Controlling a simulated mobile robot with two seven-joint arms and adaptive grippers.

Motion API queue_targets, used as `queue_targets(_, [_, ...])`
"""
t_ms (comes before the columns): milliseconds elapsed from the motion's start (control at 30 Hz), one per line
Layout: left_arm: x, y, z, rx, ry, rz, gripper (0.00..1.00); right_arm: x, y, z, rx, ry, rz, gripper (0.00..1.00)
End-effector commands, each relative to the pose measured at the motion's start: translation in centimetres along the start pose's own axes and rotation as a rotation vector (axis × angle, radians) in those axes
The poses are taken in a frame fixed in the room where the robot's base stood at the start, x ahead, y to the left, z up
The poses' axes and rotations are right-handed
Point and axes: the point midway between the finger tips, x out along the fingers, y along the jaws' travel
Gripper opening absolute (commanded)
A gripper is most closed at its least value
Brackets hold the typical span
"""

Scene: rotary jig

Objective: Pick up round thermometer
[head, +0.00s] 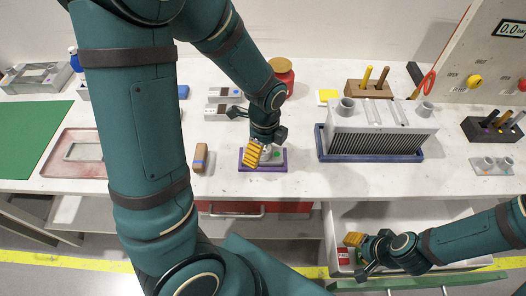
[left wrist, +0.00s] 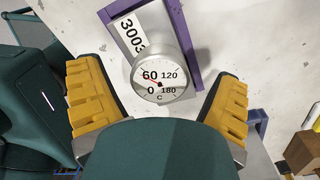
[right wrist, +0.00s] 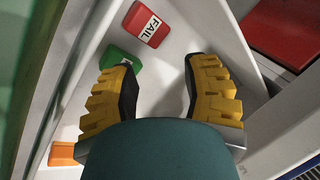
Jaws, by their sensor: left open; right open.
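The round thermometer (left wrist: 160,80) shows in the left wrist view as a silver dial with a white face marked 0, 60, 120, 180 and C. It sits at a purple frame (left wrist: 170,30) with a label reading 3003. My left gripper (left wrist: 155,108) is open, its yellow fingers on either side of the dial and apart from it. In the head view my left gripper (head: 253,153) is over the purple frame (head: 280,165) and hides most of the dial. My right gripper (right wrist: 160,92) is open and empty over the open drawer, also at the lower right in the head view (head: 355,249).
In the drawer (head: 450,213) lie a red FAIL block (right wrist: 146,24) and a green block (right wrist: 118,60). A grey finned unit (head: 380,125) stands right of the purple frame. A brown block (head: 200,157) lies to its left.

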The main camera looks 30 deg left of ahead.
Motion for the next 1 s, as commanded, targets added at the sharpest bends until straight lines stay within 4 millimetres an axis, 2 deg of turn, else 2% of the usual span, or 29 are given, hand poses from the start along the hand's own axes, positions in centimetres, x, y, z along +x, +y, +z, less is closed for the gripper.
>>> queue_targets(233, [0.1,0.0,0.0,0.000,0.000,-0.001,0.91,0.0,0.0,0.0,0.000,0.001,0.000,0.47])
queue_targets(267, [0.1,0.0,0.0,0.000,0.000,-0.001,0.82,0.0,0.0,0.0,0.000,0.001,0.000,0.47])
queue_targets(400, [0.1,0.0,0.0,0.000,0.000,-0.001,0.33,0.0,0.0,0.0,0.000,0.001,0.000,0.47])
queue_targets(467, [0.1,0.0,0.0,0.000,0.000,-0.001,0.14,0.0,0.0,0.0,0.000,0.001,0.000,0.47])
queue_targets(767, [-0.1,0.0,0.0,0.000,0.000,-0.002,0.10,-0.1,0.0,0.0,0.000,0.001,0.000,0.47])
queue_targets(867, [-1.0,-0.1,0.0,0.000,0.001,-0.004,0.10,-0.4,-0.1,0.0,0.000,0.000,0.000,0.47])
queue_targets(1000, [-3.5,0.0,0.0,0.000,0.001,-0.006,0.10,-1.2,-0.5,0.0,0.001,-0.003,0.000,0.47])
